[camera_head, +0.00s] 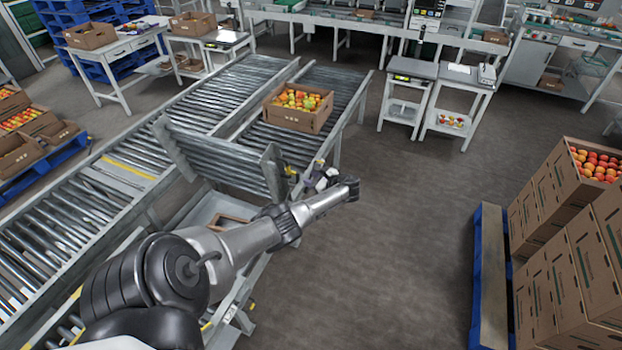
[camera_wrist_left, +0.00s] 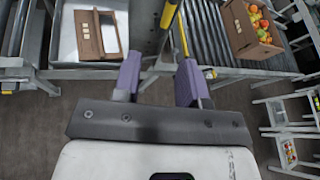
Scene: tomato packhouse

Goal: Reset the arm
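My left arm comes in from the lower left and stretches over the floor beside the roller conveyor. My left gripper (camera_head: 312,174) is partly hidden behind the wrist in the head view. In the left wrist view the gripper (camera_wrist_left: 158,80) shows two purple fingers set wide apart, with nothing between them. It is open and empty, near the end of the conveyor and a steel table. My right gripper is in neither view.
A tomato carton (camera_head: 298,107) sits on the roller conveyor (camera_head: 230,157). Stacked cartons (camera_head: 555,270) and a blue pallet (camera_head: 477,290) stand right. The middle floor is clear.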

